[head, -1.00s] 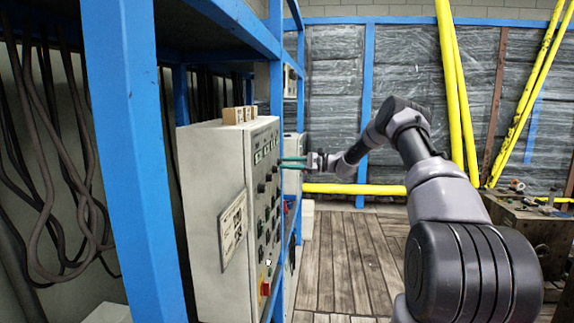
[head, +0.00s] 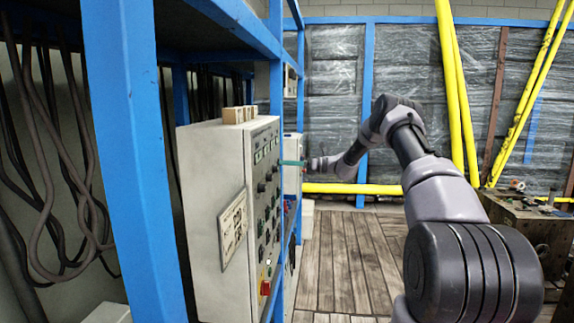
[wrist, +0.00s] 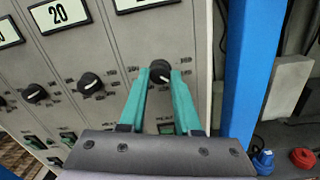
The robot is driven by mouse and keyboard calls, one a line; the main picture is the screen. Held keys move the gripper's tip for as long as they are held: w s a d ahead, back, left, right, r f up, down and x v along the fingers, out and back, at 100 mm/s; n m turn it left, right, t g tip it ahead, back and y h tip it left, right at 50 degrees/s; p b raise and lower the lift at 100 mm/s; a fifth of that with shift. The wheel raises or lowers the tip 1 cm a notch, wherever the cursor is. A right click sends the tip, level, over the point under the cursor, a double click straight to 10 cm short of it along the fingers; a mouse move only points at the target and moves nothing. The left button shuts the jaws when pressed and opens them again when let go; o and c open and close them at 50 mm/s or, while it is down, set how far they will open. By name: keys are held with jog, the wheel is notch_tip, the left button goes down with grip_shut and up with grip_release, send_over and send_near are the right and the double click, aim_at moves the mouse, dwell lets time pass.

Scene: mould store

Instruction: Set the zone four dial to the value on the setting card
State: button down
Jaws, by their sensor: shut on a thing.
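The grey control cabinet (head: 215,165) stands on the blue rack, its front panel carrying several black dials. In the wrist view, the rightmost dial in view (wrist: 160,72) has a black knob with a pale pointer mark, and the scale numbers around it are too small to read. My gripper (wrist: 160,77) has its teal fingers on both sides of this knob and is shut on it. In the head view, my gripper (head: 294,163) is at the panel's far edge. A printed card (head: 233,229) is on the cabinet's side; its text is not readable.
Further left are a middle dial (wrist: 90,84) and another dial (wrist: 35,93). A blue rack post (wrist: 252,75) stands right of the panel. Wooden blocks (head: 238,114) sit on the cabinet.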

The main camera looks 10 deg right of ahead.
jog(key=shift+d+m+t, duration=0.1)
jog(key=shift+m+t, duration=0.2)
jog(key=shift+m, duration=4.4)
jog(key=c, duration=0.6)
grip_release()
jog(key=shift+s, duration=0.1)
jog(key=v, duration=1)
jog(key=shift+d, duration=0.35)
jog(key=shift+s, duration=0.1)
